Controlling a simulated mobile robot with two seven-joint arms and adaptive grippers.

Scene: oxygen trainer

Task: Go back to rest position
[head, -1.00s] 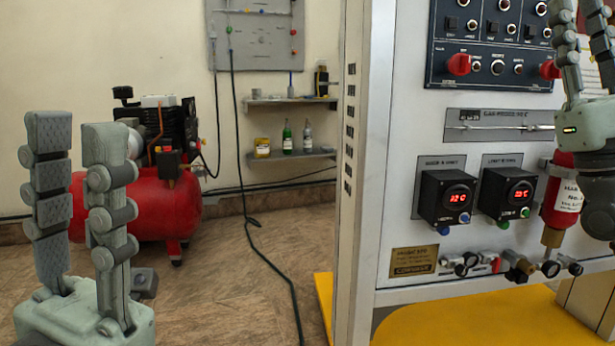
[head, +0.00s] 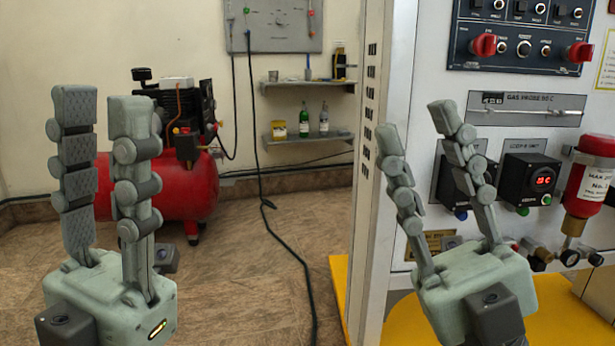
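My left gripper (head: 102,98) is at the left of the head view, pointing up, with its two jointed fingers apart and nothing between them. It is in front of the red compressor. My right gripper (head: 410,120) is right of the middle, in front of the trainer panel (head: 525,105). Its two fingers point up, spread apart and empty. It hides part of the left display unit and the panel's lower left. Neither gripper visibly holds anything.
A red compressor (head: 195,188) stands on the floor at the left. Wall shelves (head: 305,136) hold bottles. A red cylinder (head: 588,185) is mounted on the panel at the right. The panel stands on a yellow base (head: 415,322).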

